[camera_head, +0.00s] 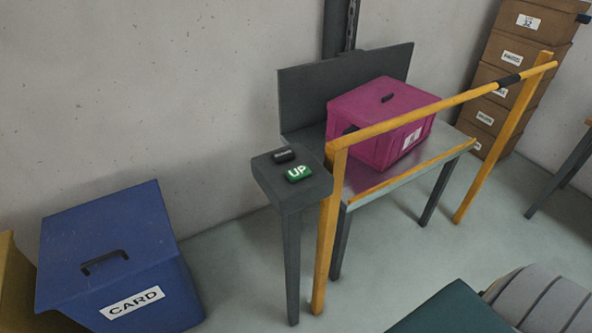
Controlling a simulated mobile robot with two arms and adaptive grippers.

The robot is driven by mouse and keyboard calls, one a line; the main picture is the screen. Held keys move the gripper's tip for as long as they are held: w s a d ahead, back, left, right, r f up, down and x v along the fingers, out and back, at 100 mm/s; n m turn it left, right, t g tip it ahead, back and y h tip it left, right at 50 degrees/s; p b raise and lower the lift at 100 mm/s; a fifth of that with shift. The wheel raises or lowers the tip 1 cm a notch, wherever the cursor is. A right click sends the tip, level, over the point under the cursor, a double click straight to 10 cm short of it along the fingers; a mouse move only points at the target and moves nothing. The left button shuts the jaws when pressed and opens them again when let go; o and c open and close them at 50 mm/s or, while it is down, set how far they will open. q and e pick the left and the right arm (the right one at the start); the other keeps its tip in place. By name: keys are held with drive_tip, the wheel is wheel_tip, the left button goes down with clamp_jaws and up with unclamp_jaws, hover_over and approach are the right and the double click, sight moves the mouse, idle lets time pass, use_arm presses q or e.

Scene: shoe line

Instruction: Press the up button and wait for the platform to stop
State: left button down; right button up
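A green button marked UP (298,173) sits on top of a dark grey control post (291,242), in the middle of the head view. A small black button (284,155) lies just behind it on the same post. The platform (363,178) is a grey metal surface on dark legs, with a dark back panel (304,97). A magenta lidded box (368,140) with a black handle and a white label rests on it. Neither of my grippers shows in the view.
A yellow rail (418,113) on two posts runs in front of the platform. A blue bin marked CARD (104,232) stands at left. Stacked brown boxes (498,82) stand at back right. Grey floor lies open between bin and post. A dark green surface (455,309) shows at bottom right.

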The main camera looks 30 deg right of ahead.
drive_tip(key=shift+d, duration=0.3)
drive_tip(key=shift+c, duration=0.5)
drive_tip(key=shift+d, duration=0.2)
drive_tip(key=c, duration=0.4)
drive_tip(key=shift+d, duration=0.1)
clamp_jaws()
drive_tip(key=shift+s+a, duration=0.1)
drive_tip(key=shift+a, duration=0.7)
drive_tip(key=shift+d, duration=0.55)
